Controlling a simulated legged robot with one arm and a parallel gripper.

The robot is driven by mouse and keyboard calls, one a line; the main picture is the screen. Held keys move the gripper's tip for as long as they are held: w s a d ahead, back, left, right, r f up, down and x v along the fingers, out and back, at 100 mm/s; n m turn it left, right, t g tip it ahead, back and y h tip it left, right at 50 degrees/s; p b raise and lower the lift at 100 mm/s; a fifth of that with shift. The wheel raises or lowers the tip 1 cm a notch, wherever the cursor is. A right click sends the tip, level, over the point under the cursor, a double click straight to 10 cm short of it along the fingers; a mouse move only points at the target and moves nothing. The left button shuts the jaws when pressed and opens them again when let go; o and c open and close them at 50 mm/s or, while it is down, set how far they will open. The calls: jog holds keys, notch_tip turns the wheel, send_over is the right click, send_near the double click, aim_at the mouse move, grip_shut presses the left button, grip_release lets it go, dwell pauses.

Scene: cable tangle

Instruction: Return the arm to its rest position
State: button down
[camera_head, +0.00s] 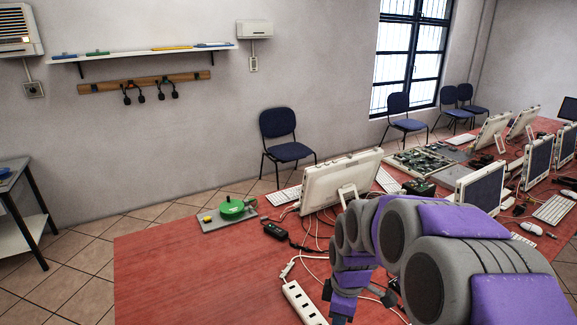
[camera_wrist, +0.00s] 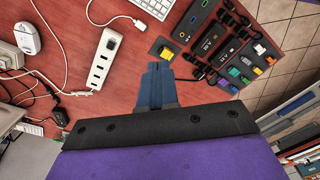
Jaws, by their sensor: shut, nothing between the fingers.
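My gripper (camera_wrist: 158,82) is in the wrist view, with its blue-grey fingers together and nothing between them. It points over the red table (camera_wrist: 135,55). In the head view my purple and grey arm reaches in from the lower right over the table (camera_head: 190,262). There its far end points down near the bottom edge, and the fingertips cannot be made out. A white power strip (camera_head: 303,303) lies to the left of the arm's end. The strip also shows left of my fingers in the wrist view (camera_wrist: 101,60), apart from them.
Tangled cables (camera_wrist: 40,88) lie at the left of the wrist view. A black panel with coloured connectors (camera_wrist: 225,45) lies at upper right. A monitor (camera_head: 340,180) stands beyond my arm. A green round device (camera_head: 232,208) sits on a grey plate. The table's left front is clear.

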jog(key=s+d+r+m, duration=0.1)
jog(key=s+r+m, duration=0.1)
jog(key=s+m, duration=0.5)
jog(key=s+d+r+m+g, duration=0.1)
jog(key=s+r+m, duration=0.2)
jog(key=s, duration=1.7)
jog(key=m, duration=0.4)
jog(key=shift+s+r+m+g+h, duration=0.15)
jog(key=shift+r+m+g+h, duration=0.15)
